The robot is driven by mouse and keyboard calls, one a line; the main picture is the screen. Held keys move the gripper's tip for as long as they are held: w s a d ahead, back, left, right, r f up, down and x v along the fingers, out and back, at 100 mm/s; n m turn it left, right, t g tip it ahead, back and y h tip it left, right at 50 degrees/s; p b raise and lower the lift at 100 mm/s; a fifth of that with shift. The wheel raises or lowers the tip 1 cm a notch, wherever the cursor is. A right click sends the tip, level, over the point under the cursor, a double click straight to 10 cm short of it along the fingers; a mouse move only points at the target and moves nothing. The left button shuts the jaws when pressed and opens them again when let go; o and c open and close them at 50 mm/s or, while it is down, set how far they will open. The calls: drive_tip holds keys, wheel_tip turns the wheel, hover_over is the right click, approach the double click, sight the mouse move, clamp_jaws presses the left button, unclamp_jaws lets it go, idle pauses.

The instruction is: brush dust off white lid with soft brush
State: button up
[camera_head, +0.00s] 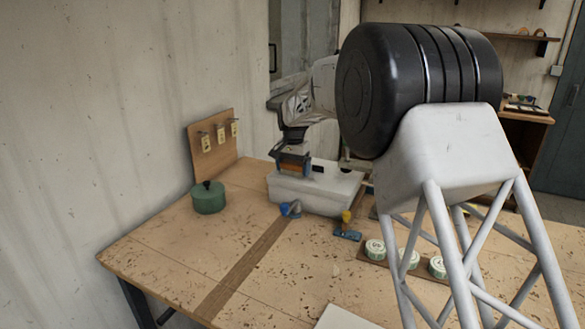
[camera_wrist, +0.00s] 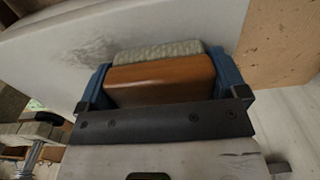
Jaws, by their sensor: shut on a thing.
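My gripper (camera_head: 292,160) is over the left part of a white lidded box (camera_head: 318,204). In the wrist view its blue fingers (camera_wrist: 162,78) are shut on the two ends of a brush (camera_wrist: 165,84) with an orange-brown wooden back and pale bristles. The brush also shows under the gripper in the head view (camera_head: 291,170). The white lid (camera_wrist: 190,23) fills the upper part of the wrist view. A grey dust smudge (camera_wrist: 85,52) lies on it, left of the brush. The bristles are at or just above the lid; I cannot tell if they touch.
A green pot (camera_head: 208,199) stands left of the box. A blue item (camera_head: 290,209) and a blue-yellow tool (camera_head: 347,230) lie in front. A wooden holder (camera_head: 374,257) bears round green-white tins. A pegboard (camera_head: 212,145) stands behind. The table's front left is clear.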

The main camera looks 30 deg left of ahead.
sight(313, 182)
drive_tip(key=shift+d+f, duration=0.1)
drive_tip(key=shift+d, duration=1.9)
drive_tip(key=shift+d, duration=0.2)
drive_tip(key=shift+d, duration=1.95)
drive_tip(key=shift+s, duration=0.15)
drive_tip(key=shift+s, duration=0.4)
drive_tip(key=shift+s, duration=0.2)
drive_tip(key=shift+s, duration=0.4)
